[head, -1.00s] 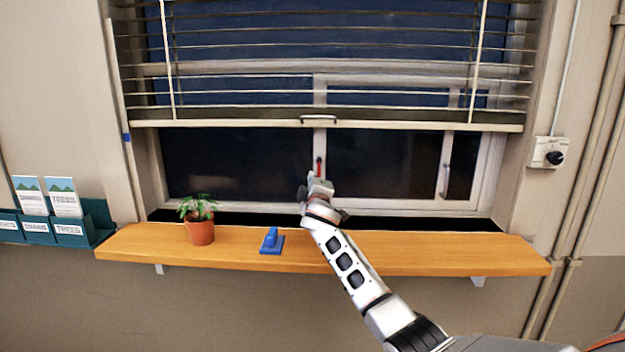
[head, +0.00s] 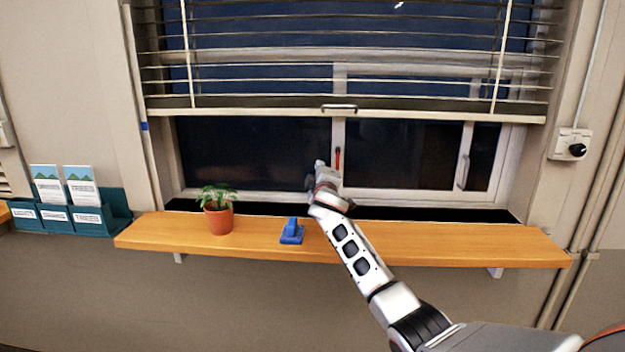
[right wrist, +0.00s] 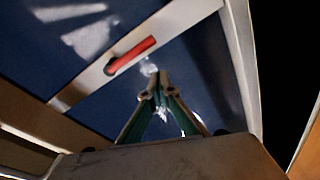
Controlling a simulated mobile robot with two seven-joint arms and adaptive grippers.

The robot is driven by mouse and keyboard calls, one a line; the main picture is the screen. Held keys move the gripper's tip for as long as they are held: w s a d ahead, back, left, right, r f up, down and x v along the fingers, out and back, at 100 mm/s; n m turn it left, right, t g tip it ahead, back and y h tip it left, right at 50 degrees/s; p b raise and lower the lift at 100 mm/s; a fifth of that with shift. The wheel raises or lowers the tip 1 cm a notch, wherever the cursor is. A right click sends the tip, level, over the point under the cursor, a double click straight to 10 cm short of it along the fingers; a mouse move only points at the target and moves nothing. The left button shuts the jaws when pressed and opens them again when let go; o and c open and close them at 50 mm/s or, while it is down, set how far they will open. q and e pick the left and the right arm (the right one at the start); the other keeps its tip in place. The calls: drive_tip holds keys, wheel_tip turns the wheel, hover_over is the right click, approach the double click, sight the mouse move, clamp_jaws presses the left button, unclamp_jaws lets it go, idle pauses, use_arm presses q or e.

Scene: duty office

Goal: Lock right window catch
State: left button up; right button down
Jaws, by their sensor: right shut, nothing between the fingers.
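A red-handled catch (head: 337,158) with a dark pivot is on the white upright frame bar in the middle of the window. It points along the bar. In the right wrist view the red handle (right wrist: 133,54) lies along the pale bar, with its dark pivot at the lower left end. A second, grey handle (head: 464,171) is on the window's right upright. My right gripper (head: 320,168) is just left of and a little below the red catch. In the right wrist view its fingertips (right wrist: 158,76) are together and empty, apart from the handle. My left gripper is out of view.
A wooden shelf (head: 480,243) runs below the window, carrying a potted plant (head: 219,218) and a blue object (head: 292,232). A half-raised blind (head: 260,112) hangs above the catch. Teal leaflet holders (head: 117,206) are at left. A wall switch (head: 571,145) is at right.

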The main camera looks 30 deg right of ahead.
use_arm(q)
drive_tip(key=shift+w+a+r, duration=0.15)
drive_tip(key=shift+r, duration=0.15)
use_arm(e)
drive_tip(key=v, duration=1)
drive_tip(key=shift+r, duration=0.3)
drive_tip(key=shift+w+a+f, duration=0.1)
